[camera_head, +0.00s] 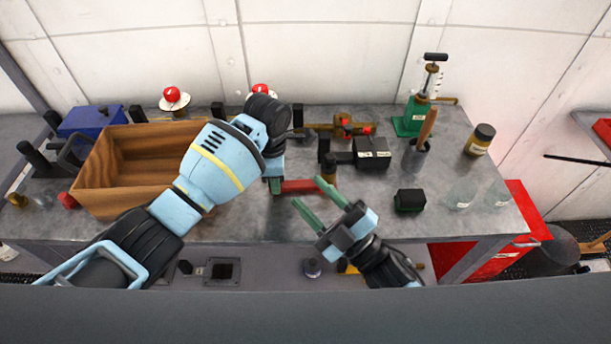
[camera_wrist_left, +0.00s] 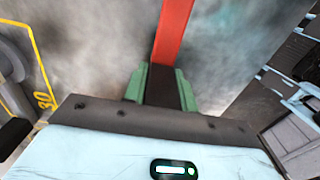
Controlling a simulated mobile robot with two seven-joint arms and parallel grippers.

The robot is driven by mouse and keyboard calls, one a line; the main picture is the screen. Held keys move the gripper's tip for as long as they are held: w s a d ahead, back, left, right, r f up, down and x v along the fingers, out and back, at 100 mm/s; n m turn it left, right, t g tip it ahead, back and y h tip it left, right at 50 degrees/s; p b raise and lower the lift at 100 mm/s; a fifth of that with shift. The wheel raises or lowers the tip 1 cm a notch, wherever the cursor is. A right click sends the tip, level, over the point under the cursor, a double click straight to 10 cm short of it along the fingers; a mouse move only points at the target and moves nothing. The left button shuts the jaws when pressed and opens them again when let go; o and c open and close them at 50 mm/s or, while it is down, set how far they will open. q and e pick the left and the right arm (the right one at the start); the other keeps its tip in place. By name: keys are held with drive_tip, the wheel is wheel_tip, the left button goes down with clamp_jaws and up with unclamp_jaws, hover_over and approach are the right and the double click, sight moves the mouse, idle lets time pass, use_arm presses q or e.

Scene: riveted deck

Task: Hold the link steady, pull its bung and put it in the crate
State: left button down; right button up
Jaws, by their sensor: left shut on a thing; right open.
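The link is a red bar (camera_head: 301,186) lying low over the bench, its left end in my left gripper (camera_head: 275,185). In the left wrist view the red bar (camera_wrist_left: 172,32) runs straight out from between the green fingers (camera_wrist_left: 163,84), which are shut on it. My right gripper (camera_head: 311,193) is open and empty near the bar's right end, one finger close to it. I cannot make out a bung for certain; a dark cylinder (camera_head: 329,168) shows just behind that finger. The wooden crate (camera_head: 112,203) stands at the left, its visible inside empty, partly hidden by my left arm.
A black box (camera_head: 372,153), a smaller dark box (camera_head: 409,200), a grey pot with a wooden handle (camera_head: 416,158), a green-based pump (camera_head: 411,117) and glass jars (camera_head: 462,194) stand to the right. A blue box (camera_head: 93,121) is behind the crate. The bench front at centre-right is fairly clear.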

drive_tip(key=a+r+n+g+y, duration=0.4)
drive_tip(key=a+n+g+y, duration=0.15)
drive_tip(key=n+g, duration=0.45)
wheel_tip(320, 180, up, 2)
drive_tip(key=n+g+h, duration=0.5)
drive_tip(key=n+h, duration=1.1)
drive_tip(key=h, duration=0.6)
hover_over(330, 156)
drive_tip(key=shift+s+a+r, duration=0.2)
drive_tip(key=shift+a, duration=0.05)
drive_tip(key=shift+w+d+r, duration=0.2)
drive_tip(key=shift+d+r, duration=0.05)
drive_tip(key=shift+r, duration=0.05)
drive_tip(key=shift+f, duration=0.1)
drive_tip(key=shift+f, duration=4.45)
